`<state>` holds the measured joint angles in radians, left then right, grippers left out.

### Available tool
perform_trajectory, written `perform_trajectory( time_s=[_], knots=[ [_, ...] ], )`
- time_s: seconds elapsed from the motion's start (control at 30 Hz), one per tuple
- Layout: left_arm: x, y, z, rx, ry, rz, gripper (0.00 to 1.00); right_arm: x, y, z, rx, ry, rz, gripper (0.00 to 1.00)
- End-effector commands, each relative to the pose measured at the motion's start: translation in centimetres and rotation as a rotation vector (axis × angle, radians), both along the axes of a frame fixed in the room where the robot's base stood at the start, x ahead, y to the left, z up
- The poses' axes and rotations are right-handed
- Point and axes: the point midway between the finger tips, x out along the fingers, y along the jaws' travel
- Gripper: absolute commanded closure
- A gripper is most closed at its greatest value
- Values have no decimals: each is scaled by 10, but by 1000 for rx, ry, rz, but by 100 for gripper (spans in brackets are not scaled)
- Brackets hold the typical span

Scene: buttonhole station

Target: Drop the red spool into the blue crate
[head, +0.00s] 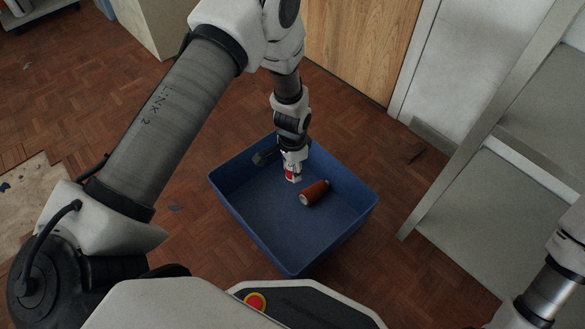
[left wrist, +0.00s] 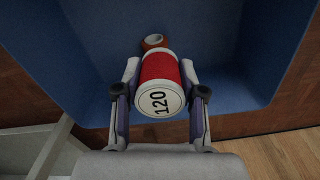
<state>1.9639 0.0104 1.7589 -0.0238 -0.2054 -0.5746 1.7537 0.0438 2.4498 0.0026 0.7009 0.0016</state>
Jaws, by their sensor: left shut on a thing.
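The red spool (left wrist: 158,68) has a white end label reading 120 in the left wrist view. My left gripper (head: 291,174) is shut on it, with a finger on each side of the spool. In the head view only a small red patch of the spool (head: 290,173) shows at the fingertips. The blue crate (head: 245,214) stands on the floor, open at the top. My left gripper points down over the crate's interior; the exact height of the spool above the crate floor is hard to tell. My right gripper is out of view.
An orange-brown spool (head: 314,193) lies on its side in the crate, close to my left gripper; its end (left wrist: 153,41) shows beyond the red spool in the wrist view. The crate's near and left floor is bare. A grey shelf frame (head: 480,125) stands at the right.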

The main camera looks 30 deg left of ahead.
Motion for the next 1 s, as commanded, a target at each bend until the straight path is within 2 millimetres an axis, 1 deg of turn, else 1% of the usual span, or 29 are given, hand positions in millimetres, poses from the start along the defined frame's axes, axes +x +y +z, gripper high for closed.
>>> perform_trajectory(
  time_s=[0.17, 0.2, 0.27, 0.57, 0.67, 0.77, 1.0],
  knots=[
    [0, 0, 1, 0, 0, 0, 88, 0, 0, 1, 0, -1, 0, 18],
    [0, 0, 1, 0, 0, 0, 53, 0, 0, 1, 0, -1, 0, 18],
    [0, 0, 1, 0, 0, 0, 32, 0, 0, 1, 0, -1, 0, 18],
    [0, 0, 2, 0, 0, 0, 31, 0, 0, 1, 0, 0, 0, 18],
    [1, 0, 8, 0, -1, 0, 31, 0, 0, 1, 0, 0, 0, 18],
    [1, 0, 25, 0, -2, 0, 31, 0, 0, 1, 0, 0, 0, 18],
    [1, 0, 86, 0, -4, 0, 31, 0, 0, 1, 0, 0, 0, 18]
  ],
)
